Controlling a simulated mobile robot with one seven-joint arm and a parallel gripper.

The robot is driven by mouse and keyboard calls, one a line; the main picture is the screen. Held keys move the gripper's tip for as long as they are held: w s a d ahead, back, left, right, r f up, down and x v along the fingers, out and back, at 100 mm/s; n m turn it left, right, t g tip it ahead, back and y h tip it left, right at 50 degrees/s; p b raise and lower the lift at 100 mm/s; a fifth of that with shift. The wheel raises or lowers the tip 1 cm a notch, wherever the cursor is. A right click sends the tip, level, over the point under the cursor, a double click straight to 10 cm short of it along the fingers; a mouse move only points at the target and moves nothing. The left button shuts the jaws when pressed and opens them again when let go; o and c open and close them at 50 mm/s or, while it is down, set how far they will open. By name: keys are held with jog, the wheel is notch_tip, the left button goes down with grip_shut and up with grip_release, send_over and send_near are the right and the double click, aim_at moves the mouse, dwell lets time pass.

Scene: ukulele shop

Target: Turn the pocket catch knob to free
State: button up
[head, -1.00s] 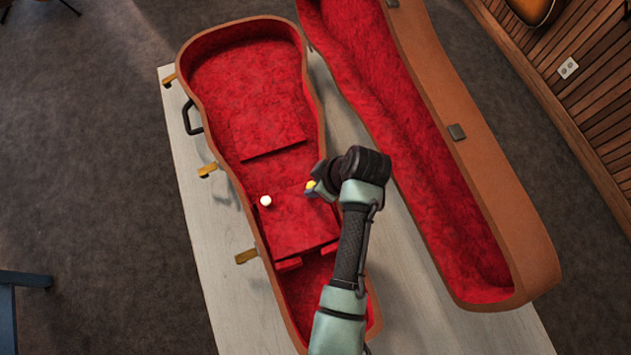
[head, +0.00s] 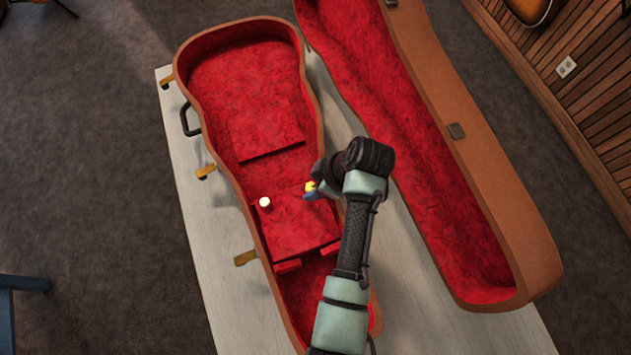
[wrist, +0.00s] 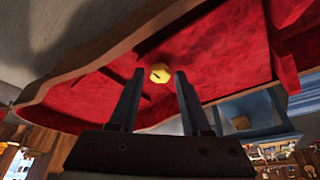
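A small yellow knob (head: 310,187) sits near the right edge of the red pocket lid (head: 300,228) inside the open ukulele case. It also shows in the wrist view (wrist: 159,73), lined up with the gap between my fingertips. My gripper (head: 317,190) is right beside the knob, coming in from the right. In the wrist view its two fingers stand apart with nothing held between them. I cannot tell whether the fingertips reach around the knob or stop just short. A white round knob (head: 264,202) is on the left part of the lid. Any marking for the knob's setting is not visible.
The brown case wall (head: 316,110) runs close to my gripper. The opened case lid (head: 420,130) lies to the right. Several brass latches line the left side, with a black handle (head: 190,118). The pale table (head: 205,240) carries the case.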

jog(key=shift+o, duration=0.8)
jog(key=shift+r, duration=0.1)
jog(key=v, duration=1.2)
jog(key=shift+r+b, duration=0.4)
jog(key=shift+b, duration=0.05)
